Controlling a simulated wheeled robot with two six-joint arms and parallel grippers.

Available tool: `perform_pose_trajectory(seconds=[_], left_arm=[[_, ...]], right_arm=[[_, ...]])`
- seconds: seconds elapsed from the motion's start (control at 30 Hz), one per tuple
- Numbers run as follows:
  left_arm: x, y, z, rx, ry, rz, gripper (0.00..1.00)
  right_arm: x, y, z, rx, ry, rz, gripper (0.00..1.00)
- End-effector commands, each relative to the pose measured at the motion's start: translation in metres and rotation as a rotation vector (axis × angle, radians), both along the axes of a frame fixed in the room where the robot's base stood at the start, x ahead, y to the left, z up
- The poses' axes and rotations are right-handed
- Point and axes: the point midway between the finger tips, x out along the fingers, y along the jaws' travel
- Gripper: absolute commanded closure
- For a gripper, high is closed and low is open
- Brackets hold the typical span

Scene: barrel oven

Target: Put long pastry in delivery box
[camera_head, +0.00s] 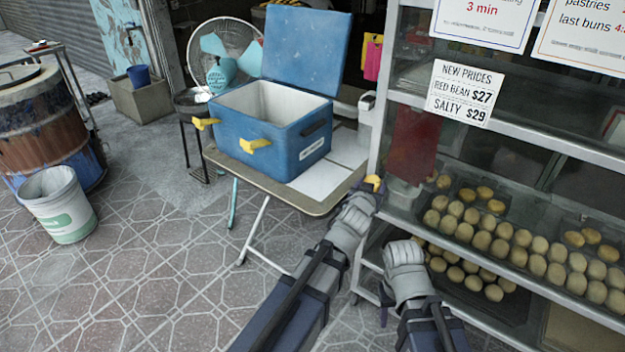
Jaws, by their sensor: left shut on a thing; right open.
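The delivery box (284,152) is a blue cooler with yellow latches, standing on a folding table with its lid (306,52) raised and its pale inside showing. My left gripper (372,184) is at the table's right end, right of and a little lower than the box, by the display case. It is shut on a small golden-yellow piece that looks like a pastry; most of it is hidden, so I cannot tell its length. My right gripper (403,252) is lower, in front of the case's lower shelves; it is open, its fingers mostly hidden by the wrist.
The folding table (235,172) has clear room at the box's right. The glass display case (470,185) fills the right side, with trays of round buns (500,232). A barrel oven (40,125), a white bucket (60,205) and a fan (225,45) stand left.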

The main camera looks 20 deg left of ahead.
Motion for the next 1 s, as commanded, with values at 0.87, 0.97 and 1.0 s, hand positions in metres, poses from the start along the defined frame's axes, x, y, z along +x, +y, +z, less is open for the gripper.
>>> perform_pose_trajectory(seconds=[0.87,0.97,1.0], left_arm=[[0.06,0.154,0.001,-0.002,0.001,0.007,0.91],[0.067,0.175,0.001,-0.001,0.001,0.006,0.91],[0.07,0.182,0.001,-0.001,0.0,0.006,0.91]], right_arm=[[0.0,0.0,0.001,0.0,0.0,0.0,0.5],[0.0,0.0,0.001,0.0,0.0,0.0,0.5],[0.0,0.0,0.001,0.0,0.0,0.0,0.5]])
